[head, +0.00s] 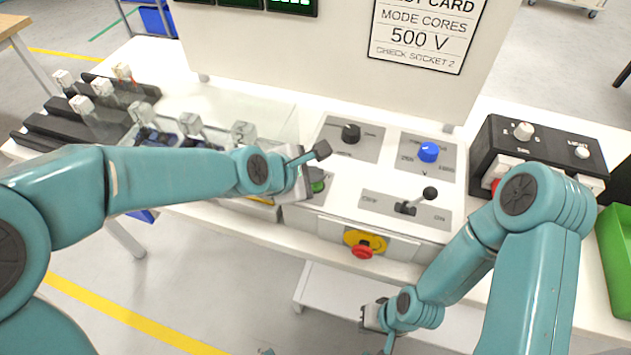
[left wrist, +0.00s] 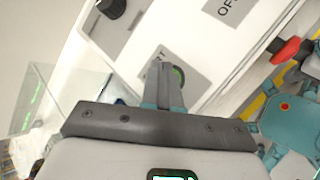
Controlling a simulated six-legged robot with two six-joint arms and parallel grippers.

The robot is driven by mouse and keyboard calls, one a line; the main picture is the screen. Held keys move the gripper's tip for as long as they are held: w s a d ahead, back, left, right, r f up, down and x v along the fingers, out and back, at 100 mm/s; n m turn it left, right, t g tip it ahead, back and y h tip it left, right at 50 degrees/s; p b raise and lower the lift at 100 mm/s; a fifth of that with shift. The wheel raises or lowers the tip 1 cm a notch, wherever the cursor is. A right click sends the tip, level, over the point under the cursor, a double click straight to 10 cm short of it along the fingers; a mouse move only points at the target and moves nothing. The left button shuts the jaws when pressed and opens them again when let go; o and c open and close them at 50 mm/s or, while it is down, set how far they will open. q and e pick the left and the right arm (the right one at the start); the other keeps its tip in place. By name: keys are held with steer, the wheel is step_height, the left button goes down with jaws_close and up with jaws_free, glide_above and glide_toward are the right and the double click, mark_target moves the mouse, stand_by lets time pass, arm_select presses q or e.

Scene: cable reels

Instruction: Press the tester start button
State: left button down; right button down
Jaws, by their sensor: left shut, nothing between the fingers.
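The green start button (head: 317,186) is on the left part of the white tester panel (head: 330,222). In the left wrist view the button (left wrist: 179,75) is partly hidden behind my fingertips, beside a grey label plate with partly covered lettering. My left gripper (head: 307,185) is shut and empty, with its fingertips at the button; the left wrist view shows the closed fingers (left wrist: 166,85) pointing at it. I cannot tell whether they touch it. My right gripper (head: 376,316) is low in front of the bench, and its fingers are not clear.
The panel also has a black knob (head: 351,134), a blue knob (head: 428,152), a lever (head: 409,208) and a red emergency button (head: 362,252). A clear cover (head: 225,110) lies to the left. A black box (head: 550,148) and green bin (head: 617,235) are right.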

arm_select(q)
steer(key=shift+f+b, duration=0.4)
steer(key=shift+f, duration=0.05)
stand_by(0.5)
stand_by(0.3)
steer(key=shift+r+p, duration=0.85)
steer(key=shift+p, duration=0.1)
step_height(320, 180, up, 5)
steer(key=p, duration=0.5)
steer(key=shift+r, duration=0.1)
stand_by(0.4)
